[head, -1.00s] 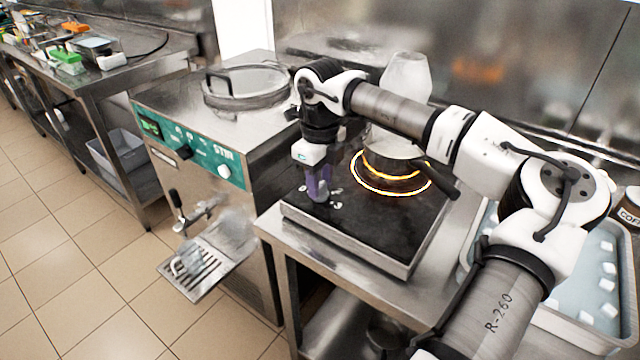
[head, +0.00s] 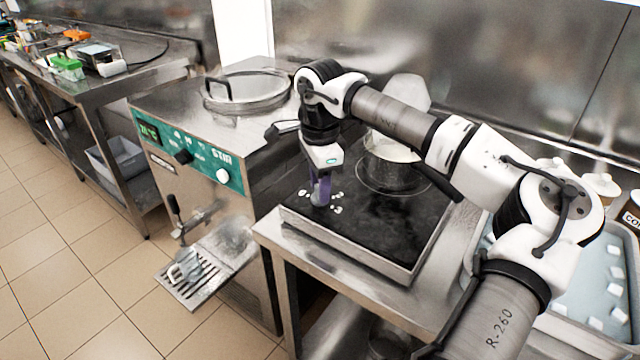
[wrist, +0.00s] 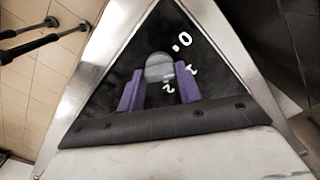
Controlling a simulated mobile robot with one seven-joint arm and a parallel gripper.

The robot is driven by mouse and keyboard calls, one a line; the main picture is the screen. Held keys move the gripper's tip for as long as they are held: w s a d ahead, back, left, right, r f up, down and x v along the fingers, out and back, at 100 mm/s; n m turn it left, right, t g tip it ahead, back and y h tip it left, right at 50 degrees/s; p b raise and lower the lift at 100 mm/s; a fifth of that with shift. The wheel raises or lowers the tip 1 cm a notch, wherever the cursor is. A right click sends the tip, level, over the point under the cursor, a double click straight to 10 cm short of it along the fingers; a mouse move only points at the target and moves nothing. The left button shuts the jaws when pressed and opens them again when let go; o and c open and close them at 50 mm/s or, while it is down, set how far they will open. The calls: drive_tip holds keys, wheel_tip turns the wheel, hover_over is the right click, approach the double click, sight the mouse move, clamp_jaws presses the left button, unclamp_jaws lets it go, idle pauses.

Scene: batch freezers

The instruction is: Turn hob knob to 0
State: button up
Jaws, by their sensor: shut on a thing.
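The hob (head: 352,236) is a black glass plate in a steel frame on the steel table. Its heating ring is dark. A pot (head: 392,172) stands at the ring on the hob's back part. The hob knob (wrist: 158,68) is a round grey knob near the hob's front left corner, with white marks around it. The mark 0 shows just right of the knob in the wrist view. My gripper (head: 320,192) points down with purple fingers on both sides of the knob and is shut on it. The fingers hide most of the knob in the head view.
The green-panelled batch freezer (head: 190,150) stands close on the left, with a drip tray (head: 192,290) at its front. A blue-lined tray (head: 598,290) with several white cubes lies on the right. The hob's front part is clear.

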drive_tip(key=n, duration=0.7)
idle(0.6)
drive_tip(key=o, duration=1)
drive_tip(key=shift+r, duration=0.1)
wheel_tip(320, 180, up, 14)
drive_tip(key=shift+f+b, duration=0.15)
drive_tip(key=shift+b, duration=0.6)
